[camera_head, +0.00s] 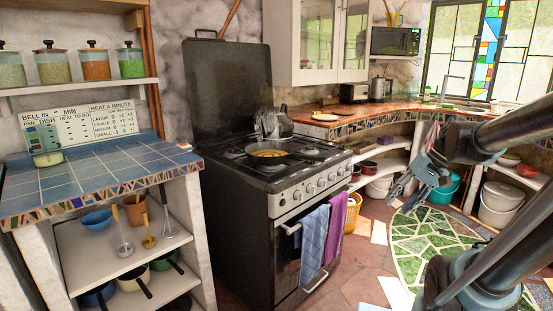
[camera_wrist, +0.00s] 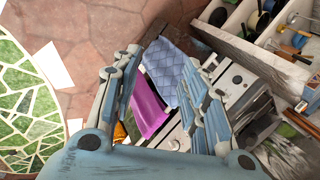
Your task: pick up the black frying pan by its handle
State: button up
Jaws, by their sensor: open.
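The black frying pan (camera_head: 251,163) sits on a front burner of the stove (camera_head: 235,198) in the head view, with yellow-orange food in it. Its handle seems to point right across the hob, but it is hard to make out against the black burners. My gripper (camera_head: 407,189) is open and empty, well to the right of the stove and apart from the pan. In the wrist view my gripper (camera_wrist: 162,72) has its fingers spread, with the towels and oven front beyond them. I cannot clearly pick out the pan in that view.
A blue towel (camera_head: 312,243) and a purple towel (camera_head: 336,226) hang on the oven rail. A kettle (camera_head: 285,122) stands behind the pan. The blue-tiled counter (camera_head: 90,180) is left of the stove. A green mosaic (camera_head: 430,235) lies on the floor below my arm.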

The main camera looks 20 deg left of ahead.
jog(key=w+a+r+n+g+y, duration=0.1)
jog(key=w+a+r+g+y, duration=0.2)
jog(key=w, duration=0.4)
jog(key=w+a+r+n+g+y, duration=0.1)
jog(key=w+a+r+n+y, duration=0.15)
jog(key=w+a, duration=0.35)
jog(key=w+a+r+n+g+y, duration=0.1)
jog(key=w+a+r+g+y, duration=0.2)
jog(key=w, duration=0.6)
jog(key=w+x, duration=0.1)
jog(key=x, duration=1.6)
jog(key=shift+a+f+t, duration=0.25)
jog(key=shift+a+t, duration=0.05)
jog(key=shift+a, duration=0.1)
grip_shut()
